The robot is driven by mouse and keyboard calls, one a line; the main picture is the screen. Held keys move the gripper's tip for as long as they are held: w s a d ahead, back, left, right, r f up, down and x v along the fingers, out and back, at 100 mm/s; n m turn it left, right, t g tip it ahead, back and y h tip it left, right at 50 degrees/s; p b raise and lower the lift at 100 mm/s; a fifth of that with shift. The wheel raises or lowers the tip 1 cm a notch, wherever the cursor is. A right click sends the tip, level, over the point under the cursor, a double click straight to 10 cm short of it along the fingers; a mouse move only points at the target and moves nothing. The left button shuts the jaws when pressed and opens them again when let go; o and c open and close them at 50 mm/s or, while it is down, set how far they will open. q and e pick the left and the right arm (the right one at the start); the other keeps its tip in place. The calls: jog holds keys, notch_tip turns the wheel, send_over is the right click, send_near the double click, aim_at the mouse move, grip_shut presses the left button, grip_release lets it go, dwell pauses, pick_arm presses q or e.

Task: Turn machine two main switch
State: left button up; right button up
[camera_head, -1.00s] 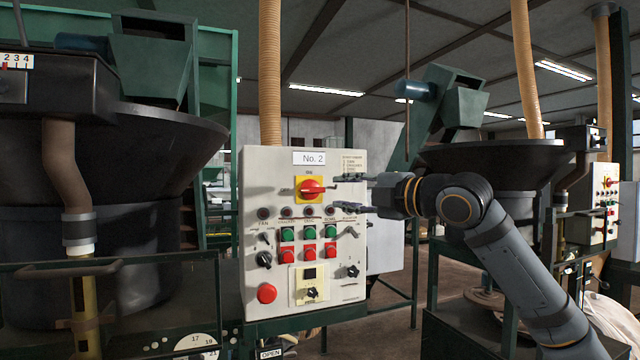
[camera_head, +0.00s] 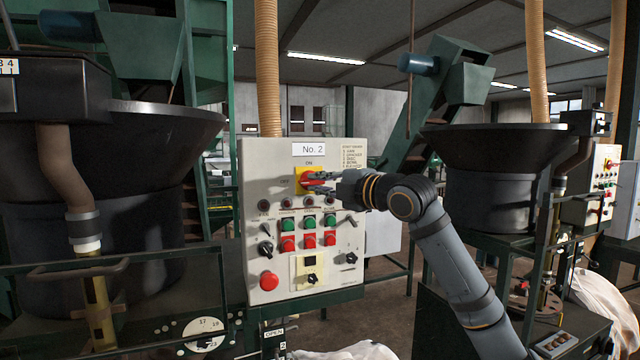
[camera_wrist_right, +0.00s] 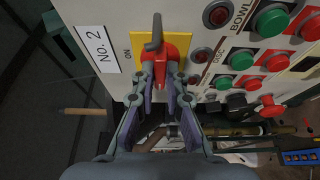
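The main switch is a red rotary handle (camera_head: 307,179) on a yellow plate, near the top of the grey No. 2 control panel (camera_head: 255,225). "ON" is printed above it and "OFF" to its left. The handle appears to lie roughly level. In the right wrist view, the red handle (camera_wrist_right: 172,47) sits between the fingertips. My right gripper (camera_head: 322,180), also in the right wrist view (camera_wrist_right: 159,78), comes from the right with its fingers close together on both sides of the handle. The fingertips partly hide the handle. My left gripper does not show.
Below the switch are indicator lamps, green buttons (camera_head: 309,222), red buttons (camera_head: 309,241), black knobs (camera_head: 265,249) and a large red button (camera_head: 269,281). A dark hopper (camera_head: 130,140) stands left. Another hopper (camera_head: 490,150) and panel (camera_head: 603,185) stand right.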

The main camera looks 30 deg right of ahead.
jog(key=shift+f, duration=0.1)
grip_shut()
jog(key=shift+f+m+b, duration=0.15)
jog(key=shift+m+b, duration=0.35)
jog(key=shift+w+a+f+m+t+h+b, duration=0.15)
jog(key=shift+m+t+h+b, duration=0.9)
jog(key=shift+m, duration=2.5)
jog(key=shift+a+f+m+t+h+b, duration=0.25)
jog(key=shift+m+h+b, duration=1.5)
jog(key=shift+m, duration=1.75)
jog(key=shift+w+a+r+m+t+h+b, duration=0.1)
jog(key=shift+m+t+h+b, duration=0.95)
jog(key=shift+m, duration=2.5)
jog(key=shift+m+g+h+b, duration=0.25)
jog(key=shift+m+g+b, duration=0.1)
jog(key=shift+b, duration=0.2)
jog(key=o, duration=0.7)
grip_release()
jog(key=shift+s, duration=0.1)
jog(key=shift+c, duration=0.2)
